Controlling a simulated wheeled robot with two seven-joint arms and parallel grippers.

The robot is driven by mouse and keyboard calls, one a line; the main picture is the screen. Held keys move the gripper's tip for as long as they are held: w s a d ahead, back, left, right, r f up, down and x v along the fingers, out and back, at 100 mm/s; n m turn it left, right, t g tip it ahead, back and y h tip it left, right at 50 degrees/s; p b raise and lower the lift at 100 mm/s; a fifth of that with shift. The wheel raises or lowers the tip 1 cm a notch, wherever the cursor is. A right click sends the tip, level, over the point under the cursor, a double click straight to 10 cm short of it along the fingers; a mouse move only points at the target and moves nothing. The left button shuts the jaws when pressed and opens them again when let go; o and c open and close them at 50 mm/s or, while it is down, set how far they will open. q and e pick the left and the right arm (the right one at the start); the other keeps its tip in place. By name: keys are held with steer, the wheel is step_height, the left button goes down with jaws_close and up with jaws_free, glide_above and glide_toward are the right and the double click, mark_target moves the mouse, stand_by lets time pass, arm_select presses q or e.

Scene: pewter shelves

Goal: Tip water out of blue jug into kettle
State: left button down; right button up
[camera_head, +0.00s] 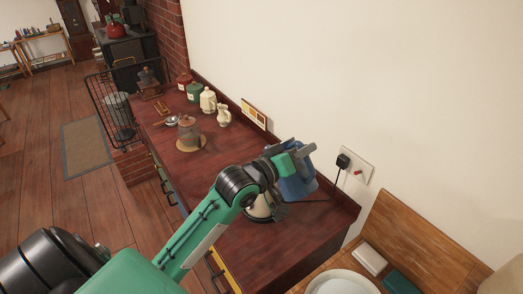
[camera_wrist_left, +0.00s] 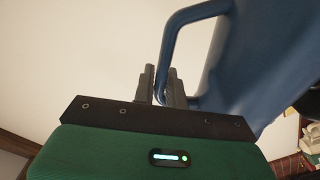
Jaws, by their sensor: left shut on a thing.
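The blue jug (camera_head: 299,184) is partly hidden behind my left gripper (camera_head: 303,153), above the right end of the dark red counter (camera_head: 232,240). In the left wrist view, the gripper's fingers (camera_wrist_left: 161,84) are shut on the handle of the blue jug (camera_wrist_left: 245,65), whose body fills the upper right. The jug looks tilted, but its mouth and any water are not visible. My right gripper is not in view.
A black plug (camera_head: 343,160) sits in the wall socket, its cord trailing towards the kettle. A glass jar (camera_head: 188,133), a cream pitcher (camera_head: 223,115) and several canisters stand farther back. A plate (camera_head: 343,284) lies on the wooden surface at lower right. The counter's middle is clear.

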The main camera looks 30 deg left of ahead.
arm_select(q)
steer(key=shift+w+a+r+n, duration=0.15)
steer(key=shift+a+r+n, duration=0.15)
steer(key=shift+r, duration=0.25)
steer(key=shift+w+a+r+n, duration=0.1)
steer(key=shift+a+r+n, duration=0.1)
steer(key=shift+r+n, duration=0.1)
steer(key=shift+a+r+n, duration=0.15)
steer(key=shift+r+n, duration=0.1)
steer(key=shift+n, duration=0.05)
steer(key=shift+w+a+r+p, duration=0.1)
steer(key=shift+a+r+p, duration=0.15)
steer(key=shift+a+p, duration=0.05)
steer(key=shift+w+a+r+n, duration=0.2)
steer(key=shift+a+r+n, duration=0.2)
steer(key=shift+n, duration=0.3)
steer(key=shift+a+r, duration=0.1)
steer(key=shift+r, duration=0.05)
stand_by(0.5)
steer(key=shift+w+a+r+n, duration=0.1)
steer(key=shift+a+r+n, duration=0.1)
steer(key=shift+n, duration=0.1)
steer(key=shift+w+a+r, duration=0.1)
steer(key=shift+a+r, duration=0.05)
steer(key=shift+a, duration=0.1)
stand_by(0.7)
